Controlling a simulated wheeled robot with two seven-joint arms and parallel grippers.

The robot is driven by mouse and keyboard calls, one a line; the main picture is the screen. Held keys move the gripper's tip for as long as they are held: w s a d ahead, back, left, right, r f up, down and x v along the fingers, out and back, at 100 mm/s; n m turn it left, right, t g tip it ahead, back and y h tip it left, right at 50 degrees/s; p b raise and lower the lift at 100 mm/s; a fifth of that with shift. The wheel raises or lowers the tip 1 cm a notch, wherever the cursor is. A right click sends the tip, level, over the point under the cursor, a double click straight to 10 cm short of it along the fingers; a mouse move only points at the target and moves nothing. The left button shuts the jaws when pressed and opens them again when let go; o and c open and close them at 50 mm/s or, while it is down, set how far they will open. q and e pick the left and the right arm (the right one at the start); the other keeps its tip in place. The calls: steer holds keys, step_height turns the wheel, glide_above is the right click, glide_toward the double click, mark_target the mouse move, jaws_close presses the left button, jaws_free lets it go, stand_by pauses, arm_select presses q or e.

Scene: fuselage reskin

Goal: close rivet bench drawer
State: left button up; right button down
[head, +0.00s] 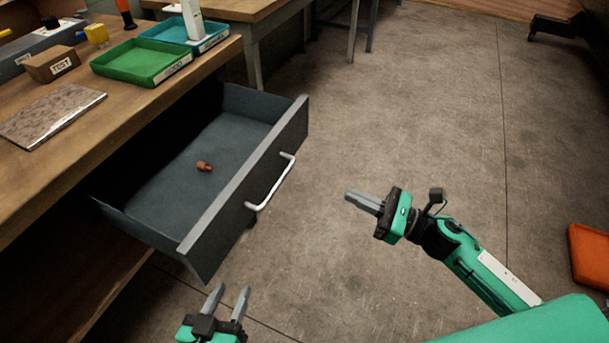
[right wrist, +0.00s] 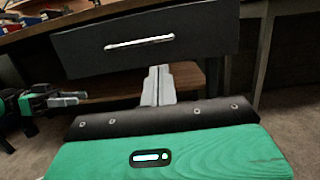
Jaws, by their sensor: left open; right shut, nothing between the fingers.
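The drawer (head: 240,195) of the wooden bench (head: 35,180) stands pulled out, with a dark grey front and a pale bar handle (head: 270,183). A small copper-brown piece (head: 204,166) lies on its floor. In the right wrist view the drawer front (right wrist: 215,42) and handle (right wrist: 139,43) are straight ahead. My right gripper (head: 350,195) is shut and empty, pointing at the drawer front, apart from it. It also shows in the right wrist view (right wrist: 158,72). My left gripper (head: 230,292) is open and empty, below and in front of the drawer's near corner.
On the bench top are a green tray (head: 140,62), a teal tray (head: 190,40), a brown block (head: 52,64) and a flat metal plate (head: 50,115). An orange object (head: 590,257) lies on the floor at right. The floor before the drawer is clear.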

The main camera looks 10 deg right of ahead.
arm_select(q)
steer(key=shift+s+a+f+g+p, duration=0.15)
steer(key=shift+s+f+g+p, duration=0.1)
steer(key=shift+f+g, duration=0.2)
steer(key=shift+s+a+f+g+p, duration=0.1)
steer(key=shift+s+f+g+p, duration=0.1)
steer(key=shift+f+g, duration=0.2)
arm_select(e)
steer(key=x, duration=1.2)
steer(key=shift+w+a, duration=0.25)
